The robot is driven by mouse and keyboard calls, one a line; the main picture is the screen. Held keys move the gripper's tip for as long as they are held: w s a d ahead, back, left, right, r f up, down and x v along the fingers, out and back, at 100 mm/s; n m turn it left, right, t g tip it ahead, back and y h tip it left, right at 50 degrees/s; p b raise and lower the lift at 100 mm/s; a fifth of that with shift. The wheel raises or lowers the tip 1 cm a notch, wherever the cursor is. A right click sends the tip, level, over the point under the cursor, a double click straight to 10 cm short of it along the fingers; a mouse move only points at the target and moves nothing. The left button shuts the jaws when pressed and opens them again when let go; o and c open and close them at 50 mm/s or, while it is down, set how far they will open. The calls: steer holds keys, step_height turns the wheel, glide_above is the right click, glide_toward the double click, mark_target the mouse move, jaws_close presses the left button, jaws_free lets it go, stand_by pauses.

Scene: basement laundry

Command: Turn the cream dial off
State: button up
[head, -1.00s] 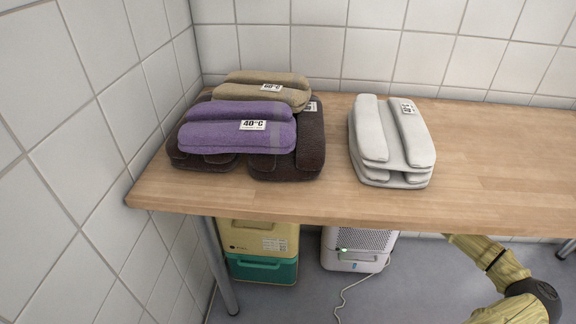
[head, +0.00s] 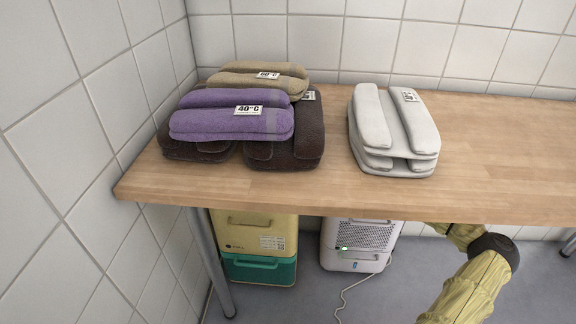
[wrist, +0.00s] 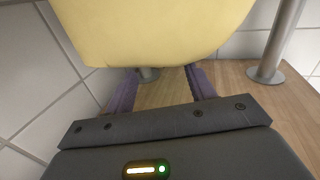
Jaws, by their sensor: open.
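I cannot make out a cream dial in either view. In the wrist view, my gripper (wrist: 160,78) has two purple fingers spread apart with nothing visible between them. A large, smooth pale-yellow rounded thing (wrist: 150,30) fills the top of that view close to the fingertips and hides what lies behind it. I cannot tell what it is. In the head view my gripper is hidden beneath the wooden table (head: 490,150); only part of my yellow-sleeved arm shows at lower right. Under the table stand a cream-and-teal box (head: 262,235) and a white perforated unit (head: 358,245) with a green light.
Folded purple (head: 230,120), tan (head: 262,80) and dark brown cloths (head: 290,150) lie on the table's left. Folded white cloths (head: 390,130) lie mid-table. A metal leg (head: 212,265) stands at the left; a white cable (head: 345,300) lies on the floor.

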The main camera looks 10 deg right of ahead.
steer(key=x, duration=0.3)
steer(key=shift+s+f+b, duration=0.1)
steer(key=shift+b, duration=0.3)
steer(key=shift+w+a, duration=0.3)
steer(key=shift+a, duration=0.05)
steer(key=c, duration=1)
steer(key=shift+w+n+g, duration=0.15)
steer(key=shift+n+g, duration=0.15)
steer(key=shift+g, duration=0.1)
steer(key=shift+w+d+n+g+y, duration=0.1)
steer(key=shift+n+g+y, duration=0.3)
steer(key=shift+g+y, duration=0.25)
steer(key=shift+w+d+n+g+y, duration=0.15)
steer(key=shift+n+g+y, duration=0.25)
steer(key=shift+n+g, duration=0.55)
steer(key=shift+w+a+n+g+y, duration=0.15)
steer(key=shift+n+g+y, duration=0.3)
steer(key=shift+g, duration=0.75)
steer(key=shift+d, duration=0.15)
